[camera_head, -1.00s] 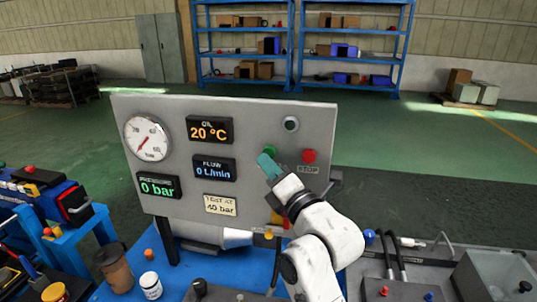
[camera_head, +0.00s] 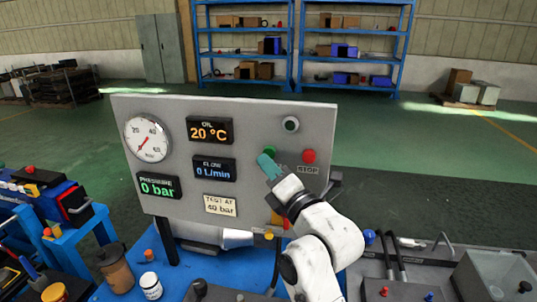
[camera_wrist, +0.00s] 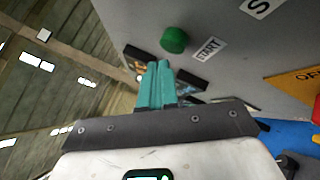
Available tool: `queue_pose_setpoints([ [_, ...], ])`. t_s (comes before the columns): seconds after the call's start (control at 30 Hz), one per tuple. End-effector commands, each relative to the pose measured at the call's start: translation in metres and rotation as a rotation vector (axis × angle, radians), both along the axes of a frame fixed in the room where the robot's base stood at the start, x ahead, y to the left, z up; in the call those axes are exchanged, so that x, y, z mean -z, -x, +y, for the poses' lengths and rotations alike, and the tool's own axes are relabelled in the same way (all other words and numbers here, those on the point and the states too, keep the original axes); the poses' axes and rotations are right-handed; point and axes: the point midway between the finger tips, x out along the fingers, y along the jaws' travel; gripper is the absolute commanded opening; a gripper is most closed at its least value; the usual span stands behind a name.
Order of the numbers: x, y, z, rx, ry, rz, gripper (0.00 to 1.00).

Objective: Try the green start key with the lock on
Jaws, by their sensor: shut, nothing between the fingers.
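The green start key (camera_head: 270,153) is on the grey panel (camera_head: 262,112), partly behind my gripper. It shows as a round green knob (camera_wrist: 174,39) beside the START label in the wrist view. My gripper (camera_head: 266,164) has teal fingers, shut and empty, in front of the panel close to the green key. In the wrist view the fingertips (camera_wrist: 159,65) lie just below and left of the key, with a gap in the picture; whether they touch the panel I cannot tell. The lock is not clearly identifiable; a yellow-orange plate (camera_wrist: 300,85) shows right of the key.
A red STOP button (camera_head: 309,156) sits right of the green key, and a dark round fitting (camera_head: 291,124) above. The pressure display (camera_head: 158,186) reads 0 bar and the flow display (camera_head: 214,168) 0 L/min. Jars and a blue bench (camera_head: 185,268) lie below.

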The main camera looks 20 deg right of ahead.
Motion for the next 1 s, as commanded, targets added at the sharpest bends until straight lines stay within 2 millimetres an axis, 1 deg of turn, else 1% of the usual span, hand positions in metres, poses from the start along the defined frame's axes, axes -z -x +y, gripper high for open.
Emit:
queue_pose_setpoints([
  [0.5,0.0001,-0.0002,-0.0002,0.0,0.0,0.0,0.0],
  [1.0,-0.0005,-0.0067,-0.0049,0.0,0.0,0.0,0.0],
])
